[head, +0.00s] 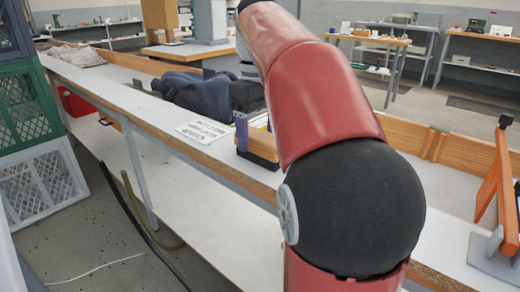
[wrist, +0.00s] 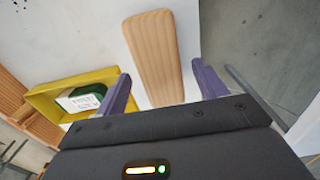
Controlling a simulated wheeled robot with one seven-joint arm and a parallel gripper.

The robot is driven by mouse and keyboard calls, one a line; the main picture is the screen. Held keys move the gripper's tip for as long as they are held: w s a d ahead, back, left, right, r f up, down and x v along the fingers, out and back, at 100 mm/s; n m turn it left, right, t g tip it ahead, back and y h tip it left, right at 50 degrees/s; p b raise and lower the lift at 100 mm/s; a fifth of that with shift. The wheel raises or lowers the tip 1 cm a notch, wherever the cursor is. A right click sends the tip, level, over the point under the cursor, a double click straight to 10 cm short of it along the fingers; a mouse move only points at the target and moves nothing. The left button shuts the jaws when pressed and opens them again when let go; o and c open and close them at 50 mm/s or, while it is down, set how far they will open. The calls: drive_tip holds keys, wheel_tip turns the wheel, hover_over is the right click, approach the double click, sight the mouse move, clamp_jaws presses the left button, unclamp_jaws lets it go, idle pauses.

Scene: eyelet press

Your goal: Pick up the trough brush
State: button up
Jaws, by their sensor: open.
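The trough brush (wrist: 153,58) shows in the wrist view as a long, pale wooden piece with a rounded end. No bristles are visible. It lies on a white surface, with its near end hidden behind my gripper's dark body. My gripper (wrist: 163,85) is open, with one purple finger on each side of the wood and a gap visible on both sides. In the head view my gripper (head: 242,132) is low over the bench, partly behind my red arm.
In the head view, a printed sign (head: 202,130) and dark cloth (head: 203,95) lie on the bench. Stacked crates (head: 38,185) stand at left; an orange frame (head: 488,185) stands at right.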

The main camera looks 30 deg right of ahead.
sight(259, 134)
wheel_tip(259, 134, down, 3)
drive_tip(key=shift+s+f, duration=0.1)
drive_tip(key=shift+c, duration=0.3)
drive_tip(key=c, duration=1.1)
drive_tip(key=shift+o, duration=0.2)
wheel_tip(259, 134, up, 10)
drive_tip(key=shift+r+p, duration=0.1)
drive_tip(key=shift+p, duration=1.1)
